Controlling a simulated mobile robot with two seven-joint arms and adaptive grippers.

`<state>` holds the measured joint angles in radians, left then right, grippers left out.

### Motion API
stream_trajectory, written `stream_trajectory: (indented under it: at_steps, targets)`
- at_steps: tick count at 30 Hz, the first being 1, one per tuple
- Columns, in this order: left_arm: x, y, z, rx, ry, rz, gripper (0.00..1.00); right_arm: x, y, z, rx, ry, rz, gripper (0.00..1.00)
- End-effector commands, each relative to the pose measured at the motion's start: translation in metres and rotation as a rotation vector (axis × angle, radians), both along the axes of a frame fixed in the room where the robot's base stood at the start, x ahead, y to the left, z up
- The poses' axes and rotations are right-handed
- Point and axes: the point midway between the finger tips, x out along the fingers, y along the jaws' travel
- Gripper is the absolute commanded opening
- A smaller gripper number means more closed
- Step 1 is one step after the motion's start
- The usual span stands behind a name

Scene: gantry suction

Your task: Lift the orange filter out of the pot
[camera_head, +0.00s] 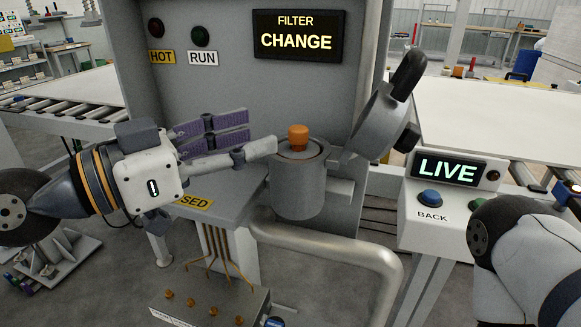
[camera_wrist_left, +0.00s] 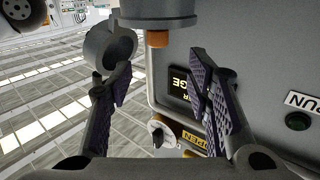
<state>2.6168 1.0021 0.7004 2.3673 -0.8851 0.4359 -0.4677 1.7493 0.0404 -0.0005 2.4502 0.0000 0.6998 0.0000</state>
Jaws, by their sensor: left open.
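The grey pot (camera_head: 298,190) stands upright in front of the cabinet. The orange filter's rounded top (camera_head: 298,137) sticks up from its open mouth; its lower part is hidden inside. The pot's lid (camera_head: 378,118) is swung up to the right. My left gripper (camera_head: 262,139) comes in from the left, open and empty, with its fingertips just left of the filter and apart from it. In the left wrist view, which is upside down, the filter (camera_wrist_left: 158,39) shows beyond the gap between the open fingers (camera_wrist_left: 162,75). My right gripper is outside the view.
A screen (camera_head: 297,36) reads FILTER CHANGE. A control box (camera_head: 440,212) with a LIVE display and blue BACK button stands at the right, beside my right arm. A thick pipe (camera_head: 335,254) curves below the pot. Roller conveyors (camera_head: 63,110) flank the cabinet.

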Motion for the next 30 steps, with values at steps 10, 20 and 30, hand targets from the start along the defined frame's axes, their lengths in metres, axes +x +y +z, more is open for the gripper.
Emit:
stream_trajectory:
  at_steps: [10, 20, 30]
  targets:
    - [0.03, -0.049, -0.007, 0.002, 0.006, -0.003, 0.46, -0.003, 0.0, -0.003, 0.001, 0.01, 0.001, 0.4]
    - [0.046, -0.07, -0.006, -0.002, 0.005, 0.002, 0.46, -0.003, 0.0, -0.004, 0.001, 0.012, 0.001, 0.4]
    - [0.045, -0.07, -0.006, -0.001, 0.005, 0.001, 0.0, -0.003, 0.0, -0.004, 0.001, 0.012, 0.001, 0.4]
